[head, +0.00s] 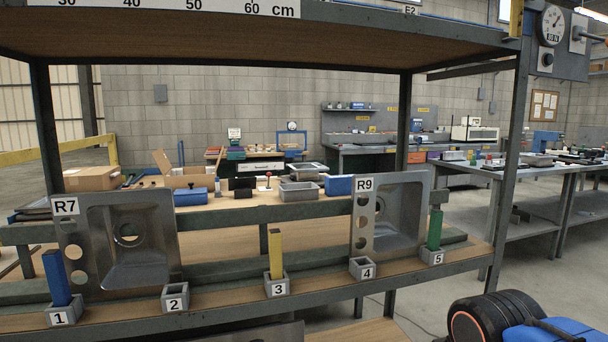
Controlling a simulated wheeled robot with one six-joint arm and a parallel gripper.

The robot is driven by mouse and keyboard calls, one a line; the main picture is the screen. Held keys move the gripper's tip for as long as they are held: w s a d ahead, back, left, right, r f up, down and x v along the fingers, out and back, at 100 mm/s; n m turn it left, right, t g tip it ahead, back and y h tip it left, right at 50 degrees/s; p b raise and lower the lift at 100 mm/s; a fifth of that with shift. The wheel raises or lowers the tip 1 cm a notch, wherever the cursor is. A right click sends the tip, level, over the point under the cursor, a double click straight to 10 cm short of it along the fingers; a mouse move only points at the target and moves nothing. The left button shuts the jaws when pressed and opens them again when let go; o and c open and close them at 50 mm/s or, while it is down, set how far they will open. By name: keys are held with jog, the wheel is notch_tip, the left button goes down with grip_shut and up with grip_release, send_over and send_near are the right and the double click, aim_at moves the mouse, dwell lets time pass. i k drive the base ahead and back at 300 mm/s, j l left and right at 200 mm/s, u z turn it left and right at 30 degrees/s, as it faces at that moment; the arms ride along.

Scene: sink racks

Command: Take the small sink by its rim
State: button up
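Two grey metal sinks stand upright on edge on the rack shelf. The sink by label R7 (150,235) is at the left, its basin and round drain hole facing me. The sink by label R9 (408,215) is at the right and looks smaller in the picture, though it is angled and further off. Each has a flat rim strip with round holes along its left side. Both stand apart from my arm. My gripper is not in view; only part of my arm shows at the bottom right.
Numbered grey sockets line the shelf's front edge. A blue post (56,278), a yellow post (275,254) and a green post (433,230) stand in sockets 1, 3 and 5. An upper shelf (270,45) and uprights frame the sinks. A grey metal piece (262,335) shows below.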

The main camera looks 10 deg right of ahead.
aim_at(300, 172)
jog(key=i+l+z, duration=0.1)
jog(key=l+z, duration=0.3)
jog(key=i+l+z, duration=0.15)
jog(key=l+z, duration=0.2)
jog(key=l, duration=0.2)
jog(key=i+l+z, duration=0.2)
jog(key=l+z, duration=0.2)
jog(key=i+l+z, duration=0.55)
jog(key=z, duration=0.25)
jog(key=i+l+z, duration=0.25)
jog(key=i, duration=0.2)
jog(key=i+l+z, duration=0.3)
jog(key=i, duration=0.15)
jog(key=i+u, duration=0.6)
jog(key=u, duration=0.15)
jog(key=i+u, duration=0.25)
jog(key=u, duration=0.15)
jog(key=i+j+u, duration=0.25)
jog(key=i+u, duration=0.2)
jog(key=i+j+u, duration=0.15)
jog(key=i+u, duration=1.05)
jog(key=i+l+u, duration=0.35)
jog(key=i, duration=0.2)
jog(key=i+l+u, duration=0.6)
jog(key=u, duration=0.2)
jog(key=i+l+u, duration=0.65)
jog(key=l+u, duration=0.2)
jog(key=i+l+u, duration=0.15)
jog(key=l+u, duration=0.3)
